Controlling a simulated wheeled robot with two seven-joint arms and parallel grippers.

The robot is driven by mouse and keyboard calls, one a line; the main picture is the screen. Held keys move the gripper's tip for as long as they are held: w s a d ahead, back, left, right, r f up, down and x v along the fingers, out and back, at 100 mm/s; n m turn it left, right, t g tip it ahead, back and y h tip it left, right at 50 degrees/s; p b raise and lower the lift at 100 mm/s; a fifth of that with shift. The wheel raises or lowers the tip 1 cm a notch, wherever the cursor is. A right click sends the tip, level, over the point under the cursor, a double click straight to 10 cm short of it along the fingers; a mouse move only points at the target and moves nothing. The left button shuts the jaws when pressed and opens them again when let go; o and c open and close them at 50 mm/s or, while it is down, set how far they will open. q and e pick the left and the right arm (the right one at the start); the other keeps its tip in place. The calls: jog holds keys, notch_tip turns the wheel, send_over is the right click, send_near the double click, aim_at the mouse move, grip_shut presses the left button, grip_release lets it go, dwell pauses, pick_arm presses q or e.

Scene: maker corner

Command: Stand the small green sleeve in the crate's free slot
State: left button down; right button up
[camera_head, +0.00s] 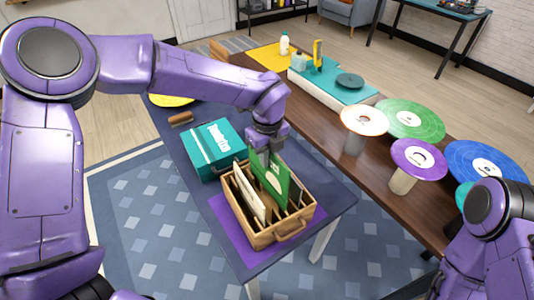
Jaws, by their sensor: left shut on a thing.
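The small green sleeve (274,178) is upright in my left gripper (264,150), which is shut on its top edge. The sleeve is at the wooden crate (262,240), over its right-hand part. Its lower edge is hidden among the crate's dividers, so I cannot tell how deep it sits or whether it touches the bottom. Pale sleeves (249,196) stand in the crate to the left of the green one.
The crate stands on a purple mat (232,228) on a dark blue table. A teal box (213,148) sits just behind it. To the right, a brown bench holds discs on stands, including a green disc (410,120) and a purple disc (420,160), and a turntable (335,82).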

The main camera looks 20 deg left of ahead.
pick_arm(q)
jog(key=shift+f+b, duration=0.5)
jog(key=shift+f, duration=0.15)
jog(key=c, duration=1.2)
grip_release()
notch_tip(320, 180, up, 13)
jog(key=shift+r+b, duration=0.15)
jog(key=shift+b, duration=0.2)
